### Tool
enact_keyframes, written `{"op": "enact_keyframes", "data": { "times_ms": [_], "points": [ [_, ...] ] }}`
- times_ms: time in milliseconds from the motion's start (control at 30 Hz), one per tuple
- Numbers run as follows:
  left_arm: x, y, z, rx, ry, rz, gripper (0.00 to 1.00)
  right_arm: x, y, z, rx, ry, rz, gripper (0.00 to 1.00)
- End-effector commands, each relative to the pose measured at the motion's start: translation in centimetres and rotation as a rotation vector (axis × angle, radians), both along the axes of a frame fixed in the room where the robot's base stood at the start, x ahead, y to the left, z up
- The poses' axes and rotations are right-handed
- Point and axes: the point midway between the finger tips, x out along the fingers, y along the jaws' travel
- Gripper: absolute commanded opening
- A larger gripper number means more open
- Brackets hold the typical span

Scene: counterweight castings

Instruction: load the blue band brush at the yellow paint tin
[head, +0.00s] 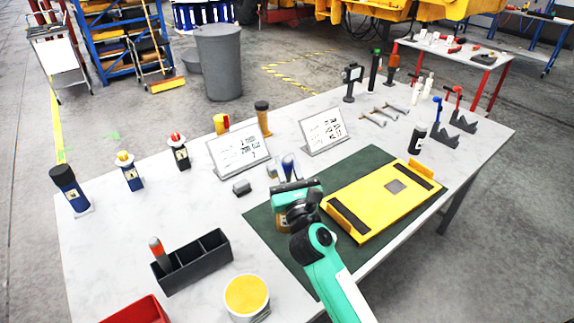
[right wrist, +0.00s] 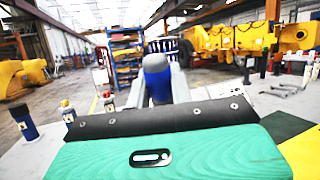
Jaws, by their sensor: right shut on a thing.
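The yellow paint tin (head: 246,294) stands open at the table's near edge, with yellow paint showing on top. My right gripper (head: 285,170) is over the green mat, well to the right of the tin. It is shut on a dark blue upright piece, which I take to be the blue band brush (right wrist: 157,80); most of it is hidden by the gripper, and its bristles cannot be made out. A brush with a red-orange band (head: 157,249) stands in the black divided holder (head: 205,262). My left gripper is not in view.
A yellow plate (head: 370,205) lies on the green mat (head: 375,158) beside my right arm. Two white sign boards (head: 240,150) stand behind. A red bin (head: 138,310) is at the near left. Several small bottles stand along the far left edge.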

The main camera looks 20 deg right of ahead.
Motion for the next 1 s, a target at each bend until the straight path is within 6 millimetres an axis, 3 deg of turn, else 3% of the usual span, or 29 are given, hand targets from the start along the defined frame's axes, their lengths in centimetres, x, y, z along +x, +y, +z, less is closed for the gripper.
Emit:
{"op": "enact_keyframes", "data": {
  "times_ms": [1000],
  "points": [
    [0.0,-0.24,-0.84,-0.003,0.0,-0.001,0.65,0.0,-0.01,-1.03,0.0,0.001,0.0,0.0]
  ]
}}
